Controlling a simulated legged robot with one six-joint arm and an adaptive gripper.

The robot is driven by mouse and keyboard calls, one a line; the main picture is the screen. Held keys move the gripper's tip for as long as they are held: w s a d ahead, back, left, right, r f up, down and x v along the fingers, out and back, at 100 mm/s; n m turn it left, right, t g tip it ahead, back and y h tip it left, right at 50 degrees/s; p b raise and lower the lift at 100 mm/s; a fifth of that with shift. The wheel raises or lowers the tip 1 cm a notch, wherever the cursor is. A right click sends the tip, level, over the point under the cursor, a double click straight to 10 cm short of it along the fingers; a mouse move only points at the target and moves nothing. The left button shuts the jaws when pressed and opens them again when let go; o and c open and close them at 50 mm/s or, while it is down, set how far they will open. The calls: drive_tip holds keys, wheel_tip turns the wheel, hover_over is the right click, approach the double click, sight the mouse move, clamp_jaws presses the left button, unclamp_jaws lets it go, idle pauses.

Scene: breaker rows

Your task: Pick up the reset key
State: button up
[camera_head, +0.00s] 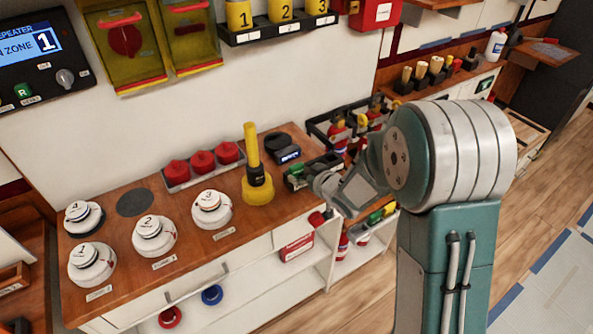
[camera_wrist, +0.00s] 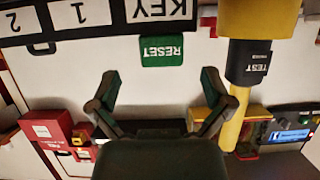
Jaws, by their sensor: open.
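The green piece marked RESET (camera_wrist: 162,50) shows in the wrist view against a white surface, with its lettering upside down. It is just below a black strip with labels reading KEY, 1 and 2. My gripper (camera_wrist: 160,80) is open, with its two green fingers spread to the left and right of the RESET piece and short of it. Nothing is between the fingertips. In the head view my gripper (camera_head: 297,177) is at the right end of the wooden counter, beside the yellow tester. I cannot make out the RESET piece in the head view.
The yellow tester (camera_head: 257,180) stands upright close to my gripper; its TEST collar (camera_wrist: 248,62) shows in the wrist view. A dark device (camera_head: 283,148), red pieces (camera_head: 203,161) and several white detectors (camera_head: 154,235) sit on the counter. A rack (camera_head: 280,30) with yellow cylinders is above.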

sight(299, 169)
drive_tip(key=x, duration=0.3)
drive_tip(key=shift+w+f, duration=0.15)
drive_tip(key=shift+w, duration=0.15)
drive_tip(key=shift+a, duration=0.65)
drive_tip(key=shift+d, duration=0.3)
drive_tip(key=c, duration=0.9)
drive_tip(key=shift+d, duration=0.2)
drive_tip(key=shift+c, duration=0.5)
drive_tip(key=shift+a, duration=0.2)
